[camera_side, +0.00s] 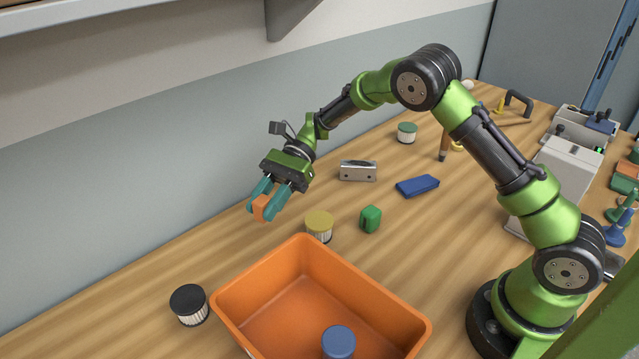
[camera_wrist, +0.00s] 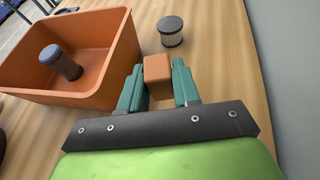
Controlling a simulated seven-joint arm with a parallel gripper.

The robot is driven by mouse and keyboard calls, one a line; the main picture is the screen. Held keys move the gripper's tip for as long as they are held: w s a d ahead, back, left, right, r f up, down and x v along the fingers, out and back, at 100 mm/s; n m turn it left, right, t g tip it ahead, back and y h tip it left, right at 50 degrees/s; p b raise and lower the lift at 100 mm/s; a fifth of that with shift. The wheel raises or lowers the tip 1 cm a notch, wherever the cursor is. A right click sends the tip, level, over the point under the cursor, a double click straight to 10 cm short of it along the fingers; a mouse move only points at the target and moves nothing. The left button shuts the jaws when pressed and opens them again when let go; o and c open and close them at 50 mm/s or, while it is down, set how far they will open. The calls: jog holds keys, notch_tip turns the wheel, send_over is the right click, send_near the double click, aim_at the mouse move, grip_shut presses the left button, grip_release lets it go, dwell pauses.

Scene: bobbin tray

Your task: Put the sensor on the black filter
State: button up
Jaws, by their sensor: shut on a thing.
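My gripper (camera_side: 265,201) is shut on a small orange block, which I take to be the sensor (camera_side: 261,207). It holds the block in the air above the table, behind the orange tray. In the wrist view the block (camera_wrist: 158,74) sits between the two teal fingers of my gripper (camera_wrist: 158,82). The black filter (camera_side: 189,304) stands upright on the table, left of the tray, with a black lid and a pale ribbed side. It also shows in the wrist view (camera_wrist: 171,31), just beyond the block and apart from it.
The orange tray (camera_side: 381,294) holds a blue-topped bobbin (camera_side: 338,341). A yellow-topped filter (camera_side: 319,225), a green block (camera_side: 370,219), a blue block (camera_side: 418,186), a metal bracket (camera_side: 357,171) and a green-topped filter (camera_side: 407,132) stand behind it. Bare table surrounds the black filter's left side.

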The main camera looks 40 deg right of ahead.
aim_at(191, 296)
jog(key=s+a+r+m+t, duration=0.1)
jog(key=a+r+t, duration=0.15)
jog(key=a, duration=0.65)
jog(key=s+a+r+m+t, duration=0.1)
jog(key=s+a+r+m, duration=0.15)
jog(key=a, duration=0.75)
jog(key=shift+n+y, duration=0.3)
jog(key=shift+n, duration=0.05)
jog(key=f, duration=0.6)
jog(key=w+f, duration=0.1)
jog(key=f, duration=0.2)
jog(key=shift+a+f, duration=0.25)
jog(key=shift+f, duration=0.05)
jog(key=shift+f, duration=0.2)
jog(key=o, duration=1)
jog(key=shift+o, duration=0.2)
